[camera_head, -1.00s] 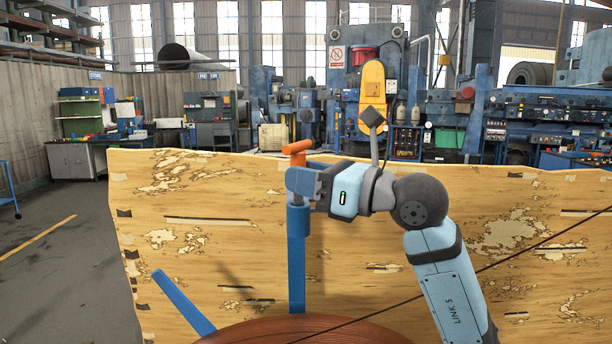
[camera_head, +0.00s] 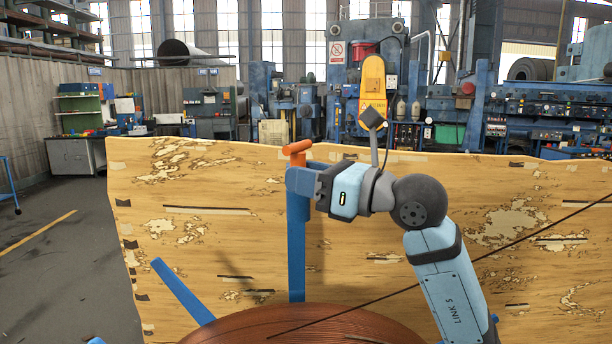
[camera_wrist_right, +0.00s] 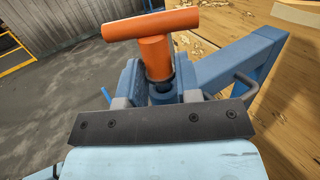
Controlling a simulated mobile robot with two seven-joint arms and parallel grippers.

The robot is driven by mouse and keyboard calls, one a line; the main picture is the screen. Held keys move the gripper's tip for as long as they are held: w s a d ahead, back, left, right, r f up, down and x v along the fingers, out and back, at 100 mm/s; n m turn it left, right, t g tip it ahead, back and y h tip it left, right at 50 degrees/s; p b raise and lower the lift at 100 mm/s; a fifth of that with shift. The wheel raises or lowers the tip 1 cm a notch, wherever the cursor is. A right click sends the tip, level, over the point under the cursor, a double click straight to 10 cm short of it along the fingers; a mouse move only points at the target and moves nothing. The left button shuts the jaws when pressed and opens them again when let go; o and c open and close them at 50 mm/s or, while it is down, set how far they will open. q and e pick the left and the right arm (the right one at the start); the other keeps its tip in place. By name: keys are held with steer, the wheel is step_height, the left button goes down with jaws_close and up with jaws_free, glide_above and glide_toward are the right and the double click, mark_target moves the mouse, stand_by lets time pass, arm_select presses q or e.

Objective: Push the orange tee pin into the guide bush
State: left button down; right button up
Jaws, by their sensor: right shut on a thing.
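The orange tee pin (camera_head: 297,148) stands upright at the top of the blue post (camera_head: 297,255), crossbar uppermost. In the right wrist view the tee pin (camera_wrist_right: 156,50) shows its crossbar and a thick shank. The shank's lower end meets a dark ring above a blue round part, apparently the guide bush (camera_wrist_right: 162,93); how deep it sits is hidden. My right gripper (camera_head: 306,182) comes from the right, level with the post top just below the crossbar. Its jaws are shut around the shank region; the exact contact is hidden. My left gripper is not in view.
A large wooden board (camera_head: 420,200) with worn patches stands behind the post. A reddish-brown coil or drum (camera_head: 310,328) lies at the bottom, with a slanted blue bar (camera_head: 182,291) to its left. A thin dark line crosses the lower right. Floor at left is open.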

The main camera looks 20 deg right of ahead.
steer(key=o, duration=1)
steer(key=shift+o, duration=0.2)
arm_select(q)
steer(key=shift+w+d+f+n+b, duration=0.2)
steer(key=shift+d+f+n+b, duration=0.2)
steer(key=shift+b, duration=0.7)
arm_select(e)
steer(key=v, duration=1.4)
steer(key=shift+f, duration=0.15)
